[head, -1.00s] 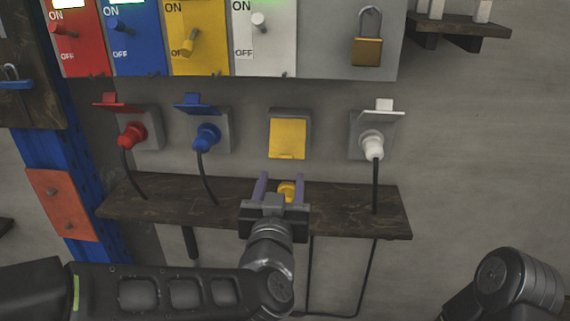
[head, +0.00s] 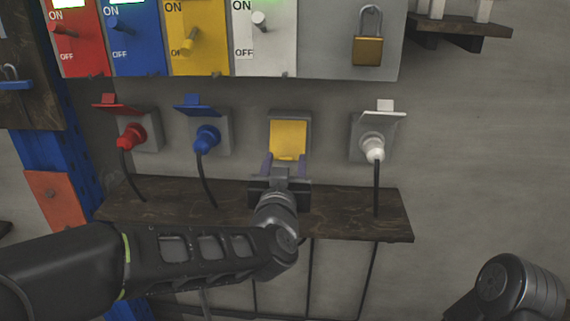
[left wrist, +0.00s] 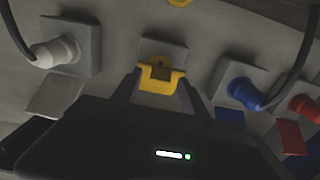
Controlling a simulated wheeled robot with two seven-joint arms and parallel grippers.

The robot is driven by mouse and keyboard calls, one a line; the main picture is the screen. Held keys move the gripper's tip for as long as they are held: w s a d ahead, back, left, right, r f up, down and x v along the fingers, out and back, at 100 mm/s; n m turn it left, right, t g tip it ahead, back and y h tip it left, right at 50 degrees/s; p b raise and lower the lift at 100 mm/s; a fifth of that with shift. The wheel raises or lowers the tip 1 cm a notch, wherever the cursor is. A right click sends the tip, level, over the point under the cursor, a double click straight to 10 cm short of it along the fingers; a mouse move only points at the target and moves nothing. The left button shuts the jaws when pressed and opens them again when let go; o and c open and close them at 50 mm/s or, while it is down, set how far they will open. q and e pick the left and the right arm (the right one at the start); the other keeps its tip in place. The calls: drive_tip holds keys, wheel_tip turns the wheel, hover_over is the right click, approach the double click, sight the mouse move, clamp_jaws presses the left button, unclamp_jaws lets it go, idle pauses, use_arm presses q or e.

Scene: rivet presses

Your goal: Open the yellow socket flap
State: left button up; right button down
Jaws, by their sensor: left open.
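The yellow socket flap (head: 288,139) hangs down over its grey socket box (head: 275,115) on the wall and looks shut. My left gripper (head: 284,163) is open at the flap's lower part, with one finger on each side. I cannot tell whether the fingers touch it. The yellow plug is hidden behind the gripper in the head view; a bit of yellow (left wrist: 180,2) shows at the top of the wrist view. My right gripper is out of view.
Red (head: 130,137), blue (head: 206,139) and white (head: 372,147) plugs sit in sockets with raised flaps on both sides. A dark wooden shelf (head: 350,210) runs below. A panel of coloured switches (head: 200,40) and a padlock (head: 368,50) are above.

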use_arm(q)
drive_tip(key=shift+c, duration=0.4)
clamp_jaws()
idle(0.9)
